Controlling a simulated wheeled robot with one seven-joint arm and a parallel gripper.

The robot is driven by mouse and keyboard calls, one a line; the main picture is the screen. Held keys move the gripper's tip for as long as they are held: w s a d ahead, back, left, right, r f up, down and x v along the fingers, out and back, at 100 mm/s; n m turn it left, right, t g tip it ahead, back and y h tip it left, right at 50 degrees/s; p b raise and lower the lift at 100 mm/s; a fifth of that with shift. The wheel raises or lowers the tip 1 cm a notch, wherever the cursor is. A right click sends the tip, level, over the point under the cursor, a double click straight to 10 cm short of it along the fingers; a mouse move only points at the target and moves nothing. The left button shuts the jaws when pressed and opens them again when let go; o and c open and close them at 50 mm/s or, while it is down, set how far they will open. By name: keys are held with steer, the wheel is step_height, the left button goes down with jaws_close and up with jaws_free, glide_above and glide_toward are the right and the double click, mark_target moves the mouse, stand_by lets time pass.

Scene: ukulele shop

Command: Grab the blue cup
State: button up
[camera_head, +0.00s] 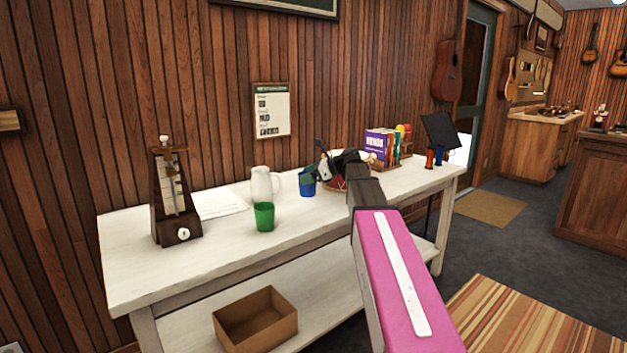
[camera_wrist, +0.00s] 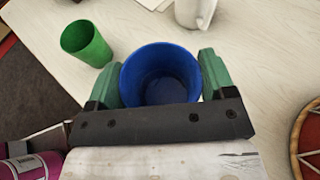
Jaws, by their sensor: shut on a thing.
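The blue cup (camera_head: 307,187) stands upright at the back middle of the white table, partly hidden by my gripper (camera_head: 314,176) in the head view. In the wrist view the blue cup (camera_wrist: 161,76) sits between the two green fingers of my gripper (camera_wrist: 160,80), one finger on each side against its wall. My gripper is shut on it. The cup looks empty inside. I cannot tell clearly whether its base touches the table.
A green cup (camera_head: 264,217) and a white pitcher (camera_head: 262,183) stand left of the blue cup. A metronome (camera_head: 173,195) and papers (camera_head: 217,204) are further left. Books (camera_head: 381,146) stand to the right. A cardboard box (camera_head: 255,318) is on the lower shelf.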

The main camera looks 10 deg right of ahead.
steer(key=s+a+r, duration=0.3)
steer(key=a, duration=0.2)
steer(key=shift+a+r, duration=0.15)
steer(key=shift+r, duration=0.2)
steer(key=shift+s+a, duration=0.1)
stand_by(0.5)
stand_by(0.6)
